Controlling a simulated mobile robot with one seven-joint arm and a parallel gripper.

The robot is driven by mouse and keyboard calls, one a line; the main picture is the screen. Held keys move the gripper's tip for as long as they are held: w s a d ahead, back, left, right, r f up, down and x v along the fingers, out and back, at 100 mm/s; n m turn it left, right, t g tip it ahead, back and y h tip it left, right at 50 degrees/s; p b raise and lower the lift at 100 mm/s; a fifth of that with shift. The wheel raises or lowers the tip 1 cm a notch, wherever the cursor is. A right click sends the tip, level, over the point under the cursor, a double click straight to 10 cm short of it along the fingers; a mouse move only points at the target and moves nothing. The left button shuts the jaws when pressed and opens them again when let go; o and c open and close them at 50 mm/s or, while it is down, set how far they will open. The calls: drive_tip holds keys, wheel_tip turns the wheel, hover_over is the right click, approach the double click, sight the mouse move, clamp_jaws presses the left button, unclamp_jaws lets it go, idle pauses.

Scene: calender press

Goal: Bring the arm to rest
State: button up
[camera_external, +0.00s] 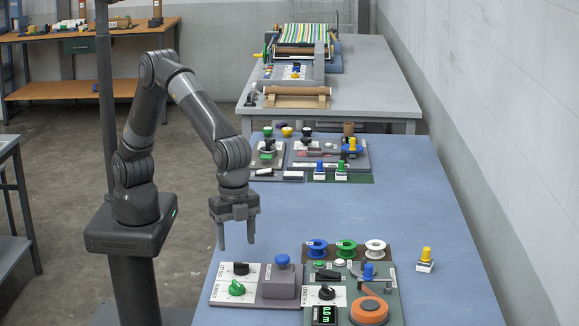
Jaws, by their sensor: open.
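My gripper (236,232) is open and empty. It points down, with its two fingers apart, in the air by the left edge of the blue table (400,205). My arm (190,100) is bent, rising from my base column at the left and coming down to the gripper. The gripper appears above and behind the near control panels as seen here. It touches nothing that I can see.
Near panels hold a green knob (236,288), a blue button (282,261), colored spools (346,249) and an orange disc (369,309). A yellow-topped piece (425,257) stands at right. More panels (330,155) and a press (302,45) stand behind. The table's middle is clear.

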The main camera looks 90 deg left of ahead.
drive_tip(key=a+r+n+t, duration=0.15)
drive_tip(key=a+r, duration=0.25)
drive_tip(key=a, duration=0.5)
drive_tip(key=a+r+n+h, duration=0.15)
drive_tip(key=a+r, duration=0.25)
drive_tip(key=a, duration=0.5)
drive_tip(key=a+r+n+t+y, duration=0.15)
drive_tip(key=a+r, duration=0.25)
drive_tip(key=a, duration=0.5)
drive_tip(key=s+a+f+n+t, duration=0.1)
drive_tip(key=s+a+n, duration=0.2)
drive_tip(key=s+a, duration=0.4)
drive_tip(key=s+a+f+n+t, duration=0.1)
drive_tip(key=s+a+n, duration=0.3)
drive_tip(key=s+a, duration=0.4)
drive_tip(key=a, duration=0.5)
drive_tip(key=shift+s+f+t, duration=0.15)
drive_tip(key=shift+s+t, duration=0.15)
drive_tip(key=shift+a, duration=0.1)
